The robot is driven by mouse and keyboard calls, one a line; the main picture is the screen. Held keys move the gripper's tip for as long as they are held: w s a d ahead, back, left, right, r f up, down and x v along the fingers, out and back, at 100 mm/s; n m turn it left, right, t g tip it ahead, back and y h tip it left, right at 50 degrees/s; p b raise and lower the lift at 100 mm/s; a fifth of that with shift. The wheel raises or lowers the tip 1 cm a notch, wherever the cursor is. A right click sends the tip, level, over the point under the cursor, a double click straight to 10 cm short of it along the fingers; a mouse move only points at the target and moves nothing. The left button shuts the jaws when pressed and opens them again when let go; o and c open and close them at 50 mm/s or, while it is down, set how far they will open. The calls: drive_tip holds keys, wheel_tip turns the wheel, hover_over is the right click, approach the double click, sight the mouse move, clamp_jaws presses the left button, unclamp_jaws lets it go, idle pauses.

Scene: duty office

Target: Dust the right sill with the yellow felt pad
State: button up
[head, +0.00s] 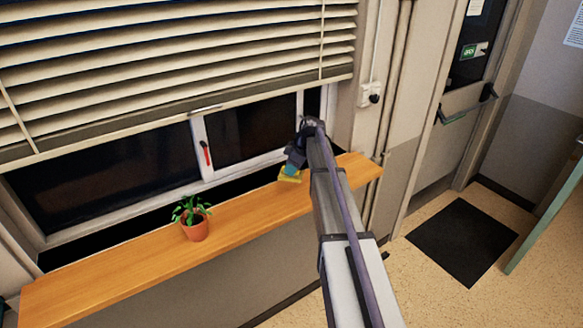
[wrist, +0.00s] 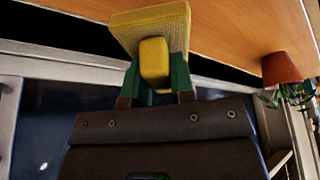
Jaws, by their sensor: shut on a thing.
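The yellow felt pad (wrist: 150,28) has a flat, square, woven-looking base and a smooth yellow block-shaped grip. My gripper (wrist: 156,72) is shut on that grip, with a green finger on each side. In the head view the pad (head: 290,175) is at the back part of the orange-brown wooden sill (head: 250,212), right of the sill's middle. My gripper (head: 292,166) is just above it, partly hidden by my arm. The wrist view is upside down and shows the pad's base close against the sill (wrist: 230,22). I cannot tell whether they touch.
A potted plant (head: 194,225) in a terracotta pot stands on the sill left of the pad; it also shows in the wrist view (wrist: 280,68). A window with a red handle (head: 206,153) and lowered blinds (head: 180,60) is behind. The sill between pot and pad is clear.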

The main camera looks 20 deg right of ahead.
wheel_tip(320, 180, up, 3)
drive_tip(key=p, duration=0.3)
drive_tip(key=shift+r, duration=0.1)
idle(0.3)
